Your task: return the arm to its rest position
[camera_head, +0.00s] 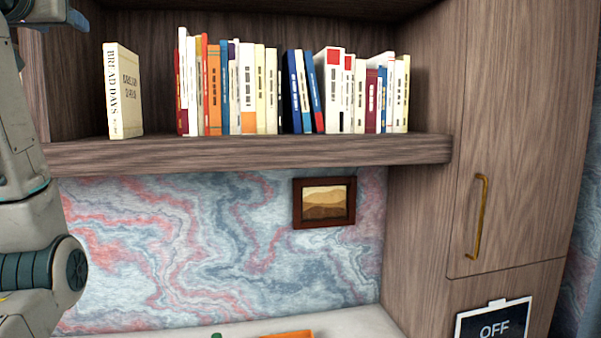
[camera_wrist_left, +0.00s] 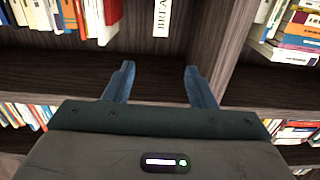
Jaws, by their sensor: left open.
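A cream book marked "Bread Days" (camera_head: 123,92) stands upright at the left end of the shelf, apart from the other books. My right gripper is not in view.
The wooden shelf (camera_head: 250,152) holds a row of books (camera_head: 290,90). A framed picture (camera_head: 324,202) hangs below it. An orange thing (camera_head: 288,334) lies on the desk.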

